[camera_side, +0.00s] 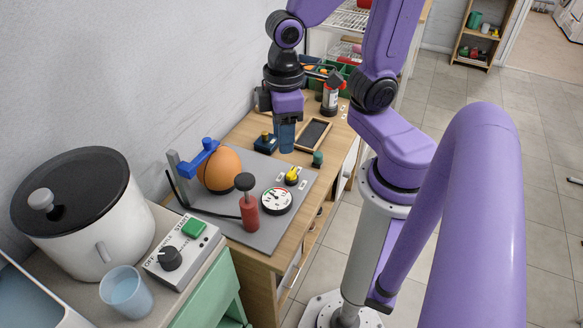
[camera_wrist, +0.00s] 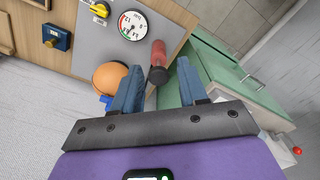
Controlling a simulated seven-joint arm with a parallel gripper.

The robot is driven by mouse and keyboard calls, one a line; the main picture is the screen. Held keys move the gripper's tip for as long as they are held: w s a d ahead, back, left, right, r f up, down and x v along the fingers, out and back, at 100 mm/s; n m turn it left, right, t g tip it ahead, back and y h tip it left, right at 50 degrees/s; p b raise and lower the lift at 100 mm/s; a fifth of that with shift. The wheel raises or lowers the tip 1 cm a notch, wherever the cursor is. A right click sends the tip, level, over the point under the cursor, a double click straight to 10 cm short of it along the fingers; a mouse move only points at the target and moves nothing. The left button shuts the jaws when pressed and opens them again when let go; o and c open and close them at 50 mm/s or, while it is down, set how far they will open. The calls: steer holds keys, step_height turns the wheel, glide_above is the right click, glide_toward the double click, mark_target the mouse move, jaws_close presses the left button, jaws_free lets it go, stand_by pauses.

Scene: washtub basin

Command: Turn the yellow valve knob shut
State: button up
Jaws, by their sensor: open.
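In the wrist view the knob (camera_wrist: 99,10) is at the top edge, left of the gauge (camera_wrist: 133,25). My gripper (camera_side: 284,148) is at the board's far end, behind the knob and apart from it. Its two blue fingers (camera_wrist: 157,76) are spread with nothing held between them. In the wrist view the fingers point toward the board, with the knob up and left of their tips.
A red pump with a black knob (camera_side: 248,204) and an orange ball (camera_side: 219,170) under a blue lever stand on the board. A blue box (camera_side: 266,143) and a dark tray (camera_side: 313,134) lie beyond. A pot (camera_side: 75,220) and control box (camera_side: 182,248) stand nearer.

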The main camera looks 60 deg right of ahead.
steer(key=w+d+f+m, duration=0.2)
steer(key=w+d+m, duration=0.1)
steer(key=w+m, duration=0.5)
steer(key=m, duration=1.8)
glide_above(291, 171)
step_height(291, 171, down, 6)
steer(key=shift+f, duration=8.55)
jaws_close()
